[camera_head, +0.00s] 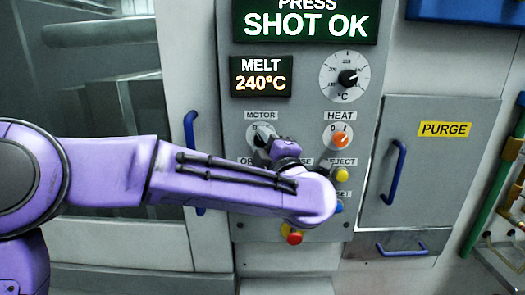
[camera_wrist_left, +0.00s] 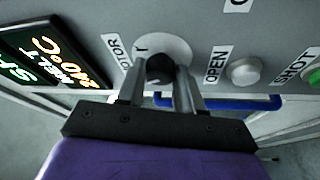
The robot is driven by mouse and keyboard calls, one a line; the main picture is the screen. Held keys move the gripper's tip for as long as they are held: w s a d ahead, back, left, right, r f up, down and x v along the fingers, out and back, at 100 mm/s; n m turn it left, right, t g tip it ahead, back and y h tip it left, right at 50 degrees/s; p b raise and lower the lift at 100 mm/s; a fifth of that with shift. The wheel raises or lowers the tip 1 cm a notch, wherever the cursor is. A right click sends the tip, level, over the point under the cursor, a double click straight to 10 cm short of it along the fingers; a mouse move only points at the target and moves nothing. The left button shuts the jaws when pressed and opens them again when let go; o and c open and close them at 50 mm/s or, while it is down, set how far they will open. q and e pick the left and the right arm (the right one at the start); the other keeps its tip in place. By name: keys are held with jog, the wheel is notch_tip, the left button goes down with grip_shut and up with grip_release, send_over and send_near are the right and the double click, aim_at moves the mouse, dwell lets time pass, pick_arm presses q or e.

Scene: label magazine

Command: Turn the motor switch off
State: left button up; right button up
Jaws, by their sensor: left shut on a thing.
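The motor switch (camera_head: 261,134) is a dark rotary knob on a round white dial under the MOTOR label, on the grey control panel. In the left wrist view the knob (camera_wrist_left: 160,68) sits between the two fingers of my left gripper (camera_wrist_left: 157,83), which is shut on it. In the head view my purple left arm reaches across from the left, and its wrist hides part of the panel below the switch; the fingertips of my left gripper (camera_head: 268,142) are largely hidden there. The knob's pointer is hidden, so its setting cannot be read. My right gripper is not in view.
The orange HEAT knob (camera_head: 340,139) is right of the switch, with the yellow EJECT button (camera_head: 342,174) below it. A blue door handle (camera_head: 190,130) is close on the left. The PURGE door (camera_head: 430,165) is at right. In the wrist view, a white button (camera_wrist_left: 244,71) is beside OPEN.

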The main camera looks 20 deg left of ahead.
pick_arm(q)
jog(key=shift+n+g+b, duration=0.3)
jog(key=shift+n+b, duration=0.05)
jog(key=shift+n, duration=0.45)
jog(key=o, duration=1)
jog(key=shift+o, duration=0.2)
jog(key=r+b+v, duration=0.1)
jog(key=b+v, duration=0.2)
jog(key=v, duration=0.7)
jog(key=shift+s+d+f, duration=0.15)
jog(key=shift+s+f, duration=0.15)
jog(key=shift+f, duration=0.15)
